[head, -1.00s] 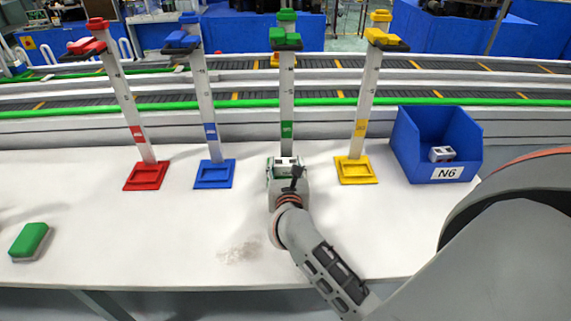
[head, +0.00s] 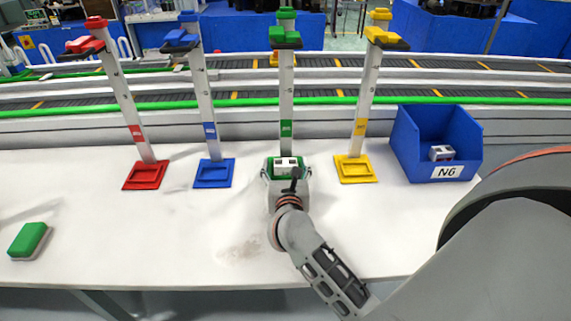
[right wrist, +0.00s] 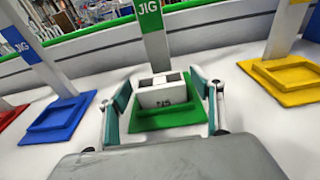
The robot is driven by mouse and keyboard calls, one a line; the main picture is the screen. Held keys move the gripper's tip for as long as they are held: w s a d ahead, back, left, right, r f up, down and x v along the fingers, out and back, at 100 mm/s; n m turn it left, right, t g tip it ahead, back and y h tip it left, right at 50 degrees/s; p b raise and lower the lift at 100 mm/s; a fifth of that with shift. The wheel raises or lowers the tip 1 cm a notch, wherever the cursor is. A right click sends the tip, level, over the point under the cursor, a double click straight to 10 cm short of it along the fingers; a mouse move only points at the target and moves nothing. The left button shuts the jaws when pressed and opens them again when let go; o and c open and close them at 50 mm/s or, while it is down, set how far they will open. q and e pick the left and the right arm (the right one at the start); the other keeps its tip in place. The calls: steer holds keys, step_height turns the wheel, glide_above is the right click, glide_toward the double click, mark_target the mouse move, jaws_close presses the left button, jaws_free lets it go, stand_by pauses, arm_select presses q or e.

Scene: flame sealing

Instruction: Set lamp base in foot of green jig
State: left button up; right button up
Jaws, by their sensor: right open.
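The green jig (head: 286,114) stands upright on the table, with its green foot (right wrist: 150,122) at the bottom. The lamp base (right wrist: 163,92), a light grey block with openings on top and dark marking on its front, rests in the green foot. It also shows in the head view (head: 286,163). My right gripper (right wrist: 163,93) is open, with one finger on each side of the block and a visible gap at both. In the head view my right gripper (head: 286,174) partly covers the foot. My left gripper is not in view.
Red (head: 145,175), blue (head: 213,173) and yellow (head: 355,168) jig feet stand on either side. A blue NG bin (head: 436,142) holding a grey block (head: 442,153) is at the right. A green-topped block (head: 29,239) lies front left. The front middle table is clear.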

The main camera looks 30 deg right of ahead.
steer(key=v, duration=1.1)
steer(key=shift+s+a, duration=0.1)
steer(key=shift+s, duration=0.05)
